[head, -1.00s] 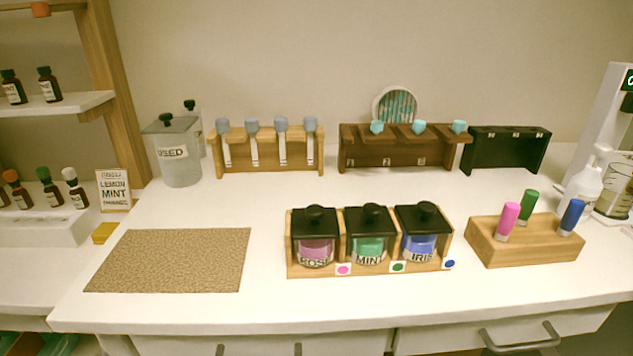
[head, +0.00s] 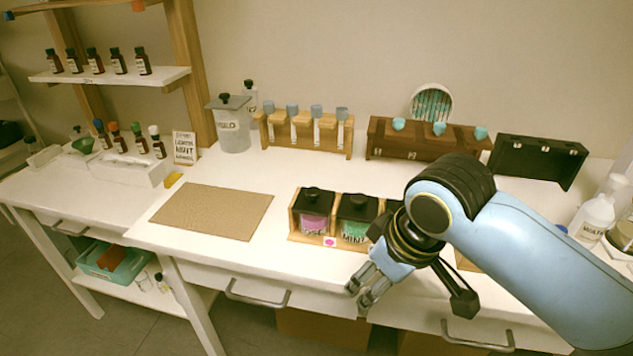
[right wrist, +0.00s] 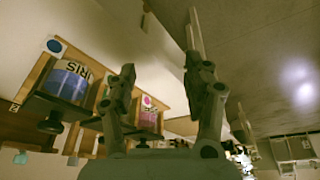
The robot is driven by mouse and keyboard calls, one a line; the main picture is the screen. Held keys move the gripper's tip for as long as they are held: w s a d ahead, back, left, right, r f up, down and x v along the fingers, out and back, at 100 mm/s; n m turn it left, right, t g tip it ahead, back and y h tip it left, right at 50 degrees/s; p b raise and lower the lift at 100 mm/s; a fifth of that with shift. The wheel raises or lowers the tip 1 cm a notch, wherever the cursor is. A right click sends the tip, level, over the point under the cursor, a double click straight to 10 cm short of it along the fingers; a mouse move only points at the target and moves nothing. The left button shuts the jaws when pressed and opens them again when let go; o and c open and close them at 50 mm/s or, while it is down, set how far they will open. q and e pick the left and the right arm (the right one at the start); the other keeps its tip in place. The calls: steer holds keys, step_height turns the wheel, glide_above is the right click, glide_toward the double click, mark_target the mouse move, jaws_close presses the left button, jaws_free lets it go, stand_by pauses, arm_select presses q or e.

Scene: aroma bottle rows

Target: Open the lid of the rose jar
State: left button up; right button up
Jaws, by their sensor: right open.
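The rose jar (head: 312,216) has pink contents and a black lid with a round knob (head: 312,194), which is on. It stands in the left slot of a wooden rack (head: 296,228), beside the mint jar (head: 355,222), also lidded. In the right wrist view the iris jar (right wrist: 70,80) and the rose jar (right wrist: 148,118) show. My right gripper (head: 362,300) is open and empty, at the table's front edge, in front of and right of the mint jar. My arm hides the iris jar in the head view. My left gripper is not in view.
A brown mat (head: 212,211) lies left of the rack. A wooden vial rack (head: 305,136), a dark wooden rack (head: 400,142) and a black rack (head: 540,160) stand behind. A used-sticks jar (head: 233,128) is at back left. The table between mat and rack is bare.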

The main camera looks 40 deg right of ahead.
steer(key=shift+n, duration=0.3)
steer(key=w+r, duration=0.1)
steer(key=w, duration=0.1)
steer(key=w+r, duration=0.2)
steer(key=w, duration=0.1)
steer(key=shift+w+d+r, duration=0.3)
steer(key=shift+w, duration=0.05)
steer(key=w+d+r+p, duration=0.1)
steer(key=w+r, duration=0.3)
steer(key=r, duration=0.1)
steer(key=n+y, duration=0.1)
glide_toward(314, 190)
steer(key=shift+n, duration=0.3)
steer(key=x, duration=0.7)
steer(key=shift+a+f+p, duration=0.15)
steer(key=shift+f+p, duration=0.2)
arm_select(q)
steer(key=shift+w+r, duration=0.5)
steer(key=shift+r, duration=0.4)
arm_select(e)
steer(key=shift+w+f, duration=0.2)
steer(key=shift+f, duration=0.15)
steer(key=shift+t, duration=0.3)
steer(key=shift+c, duration=0.3)
jaws_close()
